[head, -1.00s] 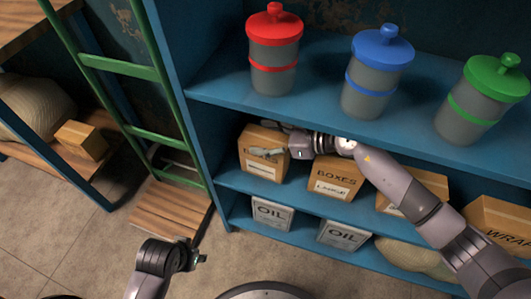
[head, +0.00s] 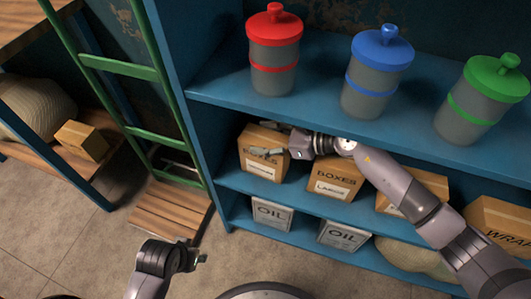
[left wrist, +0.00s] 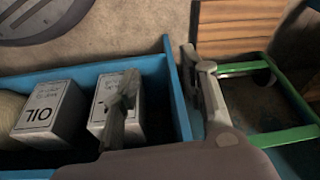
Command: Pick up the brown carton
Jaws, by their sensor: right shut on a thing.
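The brown carton (head: 262,170) with a white label is at the left end of the middle blue shelf. Part of its front is hidden behind my right gripper (head: 268,152). My right arm reaches in from the right, and this gripper is shut on the carton near its upper front. The carton looks upright and at shelf level; I cannot tell if it is clear of the shelf. My left gripper (head: 200,258) is low in front of the shelf, empty. Its fingers are wide apart in the left wrist view (left wrist: 165,95).
Other cartons (head: 333,180) stand to the right on the same shelf. Red, blue and green lidded jars (head: 275,55) stand on the shelf above. Oil cans (head: 271,215) are below.

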